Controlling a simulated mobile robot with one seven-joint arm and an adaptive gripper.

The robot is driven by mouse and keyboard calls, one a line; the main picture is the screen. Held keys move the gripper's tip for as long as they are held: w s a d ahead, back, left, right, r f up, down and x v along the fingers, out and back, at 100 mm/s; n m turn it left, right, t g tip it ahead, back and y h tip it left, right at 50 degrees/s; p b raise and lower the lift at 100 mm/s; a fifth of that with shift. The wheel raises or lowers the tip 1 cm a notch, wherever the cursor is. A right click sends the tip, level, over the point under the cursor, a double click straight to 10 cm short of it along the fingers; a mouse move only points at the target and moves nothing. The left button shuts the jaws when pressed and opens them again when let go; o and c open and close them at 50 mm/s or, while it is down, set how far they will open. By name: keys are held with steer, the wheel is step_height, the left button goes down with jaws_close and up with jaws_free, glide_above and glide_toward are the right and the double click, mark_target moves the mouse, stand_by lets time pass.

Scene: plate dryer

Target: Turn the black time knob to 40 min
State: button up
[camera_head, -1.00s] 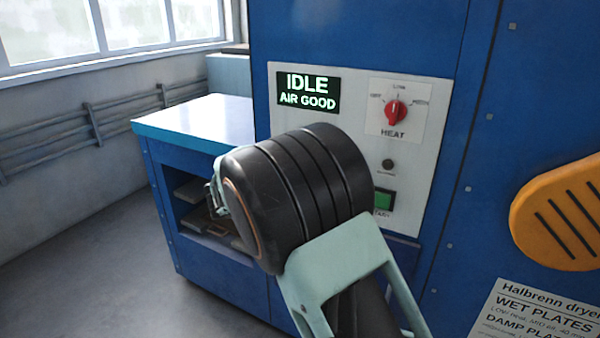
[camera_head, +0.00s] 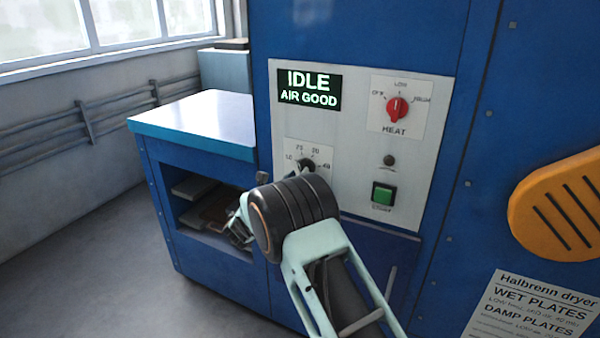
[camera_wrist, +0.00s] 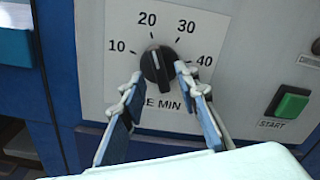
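The black time knob (camera_wrist: 154,66) sits on a white dial marked 10, 20, 30 and 40 in the wrist view. In the head view the knob (camera_head: 308,166) shows just above my black wrist, which covers the lower dial. My gripper (camera_wrist: 158,76) is open, with one finger at the knob's lower left and the other at its right. The right fingertip looks very close to the knob; I cannot tell if it touches. In the head view the fingers (camera_head: 240,228) are partly hidden by my wrist.
The display (camera_head: 310,89) reads IDLE, AIR GOOD. A red HEAT knob (camera_head: 397,108), a small black button (camera_head: 389,160) and a green START button (camera_head: 383,193) lie to the right on the panel. A blue bench (camera_head: 200,120) juts out at left.

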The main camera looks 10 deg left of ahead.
steer(key=shift+x, duration=1.2)
steer(key=shift+c, duration=0.6)
jaws_close()
